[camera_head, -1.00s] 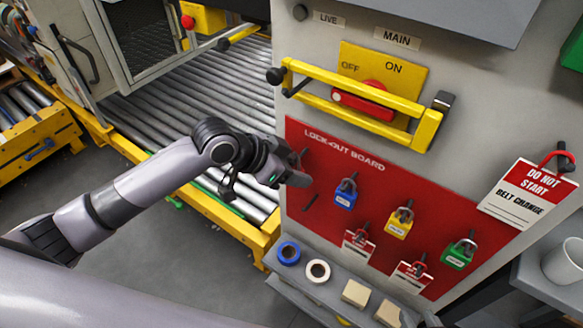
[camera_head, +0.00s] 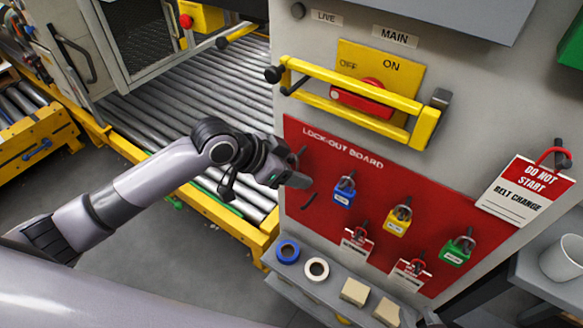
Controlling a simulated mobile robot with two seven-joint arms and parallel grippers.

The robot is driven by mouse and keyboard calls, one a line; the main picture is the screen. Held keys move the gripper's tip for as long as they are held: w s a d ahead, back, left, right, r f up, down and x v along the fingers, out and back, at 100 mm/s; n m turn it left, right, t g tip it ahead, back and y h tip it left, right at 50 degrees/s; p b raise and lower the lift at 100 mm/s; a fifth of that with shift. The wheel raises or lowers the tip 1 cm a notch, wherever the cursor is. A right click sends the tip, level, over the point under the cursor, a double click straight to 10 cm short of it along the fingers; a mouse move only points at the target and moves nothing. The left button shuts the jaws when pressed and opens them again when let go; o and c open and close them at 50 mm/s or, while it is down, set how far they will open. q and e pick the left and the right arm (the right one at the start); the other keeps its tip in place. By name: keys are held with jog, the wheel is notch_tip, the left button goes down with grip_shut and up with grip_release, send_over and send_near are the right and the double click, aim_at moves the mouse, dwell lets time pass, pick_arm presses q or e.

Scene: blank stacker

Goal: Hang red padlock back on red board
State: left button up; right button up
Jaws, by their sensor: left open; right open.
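The red lock-out board (camera_head: 400,185) is fixed to the grey cabinet face. My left gripper (camera_head: 298,178) is at the board's left part, open, its fingers pointing right. A dark hook-like shape (camera_head: 301,155) shows just above the fingers. I cannot make out a red padlock there; red on red and the gripper may hide it. A blue padlock (camera_head: 344,192), a yellow padlock (camera_head: 398,222) and a green padlock (camera_head: 457,251) hang on the board, right of the gripper.
Red-and-white tags (camera_head: 355,243) hang low on the board. A ledge (camera_head: 325,300) below holds tape rolls (camera_head: 287,252) and tan blocks (camera_head: 355,291). A yellow bar (camera_head: 360,95) spans the red switch above. A "DO NOT START" tag (camera_head: 525,188) and a white cup (camera_head: 562,260) are at right.

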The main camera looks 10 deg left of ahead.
pick_arm(q)
jog(key=shift+w, duration=0.2)
jog(key=shift+a+r, duration=0.35)
jog(key=shift+r, duration=0.05)
jog(key=v, duration=0.5)
jog(key=s+a+f+n+t+y+p, duration=0.2)
jog(key=s+a+f+n, duration=0.1)
jog(key=s+f, duration=0.5)
jog(key=s+a+f+n+t+y+p, duration=0.2)
jog(key=s+a+f+n+t+y, duration=0.1)
jog(key=s+f, duration=0.5)
jog(key=shift+s+a+f+n, duration=0.35)
jog(key=shift+s+a+n, duration=0.2)
jog(key=shift+a+n, duration=0.4)
